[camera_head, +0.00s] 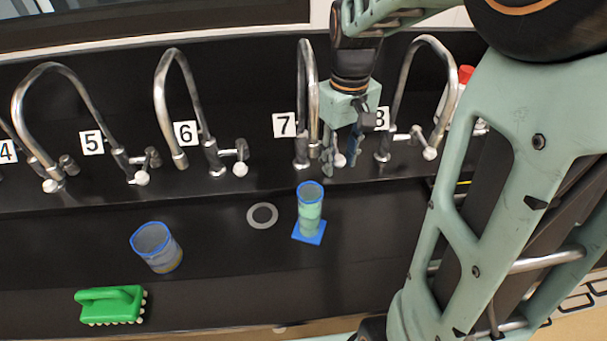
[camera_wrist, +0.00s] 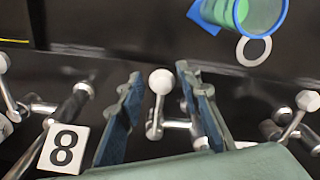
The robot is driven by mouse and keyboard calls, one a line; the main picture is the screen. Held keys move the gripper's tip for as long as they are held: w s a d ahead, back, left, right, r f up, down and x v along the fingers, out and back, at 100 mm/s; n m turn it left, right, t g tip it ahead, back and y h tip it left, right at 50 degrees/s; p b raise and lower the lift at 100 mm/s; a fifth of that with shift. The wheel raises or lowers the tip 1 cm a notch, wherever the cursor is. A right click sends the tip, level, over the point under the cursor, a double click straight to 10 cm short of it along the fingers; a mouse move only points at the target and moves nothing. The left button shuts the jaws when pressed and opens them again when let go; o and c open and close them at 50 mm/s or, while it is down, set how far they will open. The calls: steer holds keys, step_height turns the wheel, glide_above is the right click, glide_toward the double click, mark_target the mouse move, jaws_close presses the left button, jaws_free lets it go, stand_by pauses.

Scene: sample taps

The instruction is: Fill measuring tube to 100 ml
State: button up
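The measuring tube (camera_head: 311,214) is a greenish cylinder with a blue rim and a blue square base. It stands upright on the black counter in front of tap 7 (camera_head: 310,75). Its fill level cannot be read. Part of it shows at the top of the wrist view (camera_wrist: 262,14). Tap 7's white handle knob (camera_head: 340,160) lies between the fingers of my gripper (camera_head: 342,157). In the wrist view my gripper (camera_wrist: 158,82) is open, with the knob (camera_wrist: 161,81) in the gap and visible space on both sides. No water stream is visible at the spout.
A blue-rimmed cup (camera_head: 157,247) and a green brush (camera_head: 111,305) are on the counter at left. A grey ring (camera_head: 262,215) lies left of the tube. Tap 6 (camera_head: 172,70) and tap 8 (camera_head: 430,50) flank tap 7. A red-capped bottle (camera_head: 463,85) stands behind tap 8.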

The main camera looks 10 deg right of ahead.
steer(key=shift+r+p, duration=2.9)
steer(key=shift+r, duration=0.7)
steer(key=shift+f, duration=0.1)
